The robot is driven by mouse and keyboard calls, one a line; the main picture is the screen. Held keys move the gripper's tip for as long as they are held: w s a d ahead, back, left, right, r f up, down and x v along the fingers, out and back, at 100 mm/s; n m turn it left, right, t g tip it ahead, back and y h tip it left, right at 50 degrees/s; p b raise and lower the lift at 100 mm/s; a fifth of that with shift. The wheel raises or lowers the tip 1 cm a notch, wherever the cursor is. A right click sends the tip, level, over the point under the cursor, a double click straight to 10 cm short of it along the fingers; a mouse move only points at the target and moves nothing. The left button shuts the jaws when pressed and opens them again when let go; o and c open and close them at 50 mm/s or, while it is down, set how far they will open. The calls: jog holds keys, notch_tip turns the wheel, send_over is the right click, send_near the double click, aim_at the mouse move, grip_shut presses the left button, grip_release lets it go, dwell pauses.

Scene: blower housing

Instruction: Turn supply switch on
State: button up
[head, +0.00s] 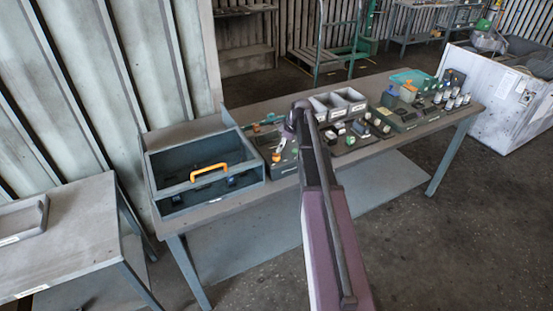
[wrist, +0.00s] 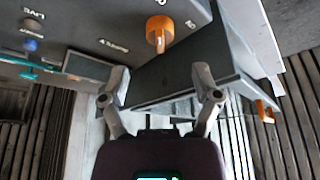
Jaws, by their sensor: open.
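The supply switch (wrist: 158,36) is an orange knob on a dark grey panel (wrist: 90,20) in the wrist view. A white label beside it looks like "SUPPLY" and shows reversed. My gripper (wrist: 161,76) is open and empty. Its two fingers are apart, with the knob beyond the fingertips and roughly between them sideways; I see no contact. In the head view the panel (head: 284,166) lies on the bench just right of the toolbox, with a small orange part (head: 276,157) on it. My arm hides part of that area and my gripper there.
A blue-grey open toolbox (head: 157,196) with an orange handle (head: 210,172) stands left on the bench (head: 290,188); the handle also shows in the wrist view (wrist: 265,111). Grey bins (head: 338,104) and boards with small parts crowd the right. A blue lamp (wrist: 31,46) sits near a "LIVE" label.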

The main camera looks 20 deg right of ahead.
aim_at(276, 154)
jog(key=shift+b+x, duration=2.55)
jog(key=shift+x, duration=0.55)
jog(key=shift+r, duration=0.1)
grip_shut()
